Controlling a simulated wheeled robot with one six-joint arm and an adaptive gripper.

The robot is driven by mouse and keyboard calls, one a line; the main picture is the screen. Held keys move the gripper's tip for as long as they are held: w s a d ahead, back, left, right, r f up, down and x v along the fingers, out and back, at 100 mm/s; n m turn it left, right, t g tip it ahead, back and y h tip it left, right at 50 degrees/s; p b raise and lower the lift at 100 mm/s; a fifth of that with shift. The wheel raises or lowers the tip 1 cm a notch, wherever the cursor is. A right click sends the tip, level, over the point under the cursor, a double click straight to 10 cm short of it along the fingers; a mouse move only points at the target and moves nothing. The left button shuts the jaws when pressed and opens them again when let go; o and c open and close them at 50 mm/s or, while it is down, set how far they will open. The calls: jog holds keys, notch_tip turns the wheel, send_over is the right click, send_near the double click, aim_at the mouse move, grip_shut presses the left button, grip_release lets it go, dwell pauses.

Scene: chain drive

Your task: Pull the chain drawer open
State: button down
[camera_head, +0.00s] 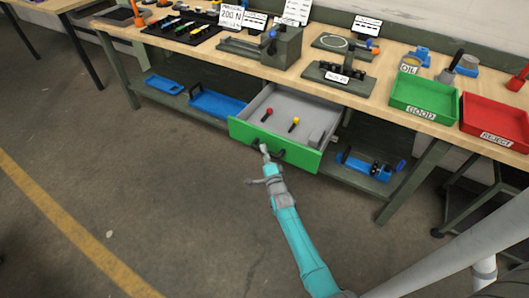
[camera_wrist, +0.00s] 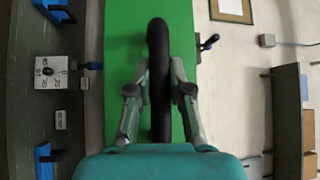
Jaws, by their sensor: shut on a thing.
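The chain drawer has a green front (camera_head: 300,158) and stands pulled out below the bench top, with its grey inside showing. A red-ended piece (camera_head: 267,113) and a yellow-ended piece (camera_head: 294,123) lie in it. My gripper (camera_head: 264,151) is at the drawer's black handle (camera_head: 278,154). In the wrist view the dark handle (camera_wrist: 158,60) runs between the two fingers, in front of the green panel (camera_wrist: 125,40). The gripper is shut on the handle. The fingers hide part of the handle.
The wooden bench top (camera_head: 195,48) carries fixtures, a green tray (camera_head: 422,98) marked GOOD and a red tray (camera_head: 498,118) marked REJECT. Blue trays (camera_head: 217,103) lie on the lower shelf left of the drawer. The floor in front is clear.

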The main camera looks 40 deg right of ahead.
jog(key=shift+f, duration=0.1)
jog(key=c, duration=1)
grip_release()
jog(key=shift+c, duration=0.2)
jog(key=v, duration=1.2)
jog(key=shift+s+a, duration=0.1)
jog(key=shift+a, duration=0.05)
jog(key=s+a+r+n+g+y, duration=0.1)
jog(key=s+a+n+y, duration=0.1)
jog(key=s+a+n, duration=0.65)
jog(key=s+a+n+y, duration=0.15)
jog(key=s+a, duration=0.45)
jog(key=s, duration=0.7)
jog(key=s+a+r+n+g+y, duration=0.1)
jog(key=s+a+r+n+y, duration=0.1)
jog(key=s+r+n, duration=0.3)
jog(key=s+a+r+n+g+y, duration=0.1)
jog(key=s+a+r+n, duration=0.4)
jog(key=s+r, duration=0.6)
jog(key=shift+s+n+y, duration=0.6)
jog(key=shift+s+y, duration=0.15)
jog(key=shift+s, duration=0.05)
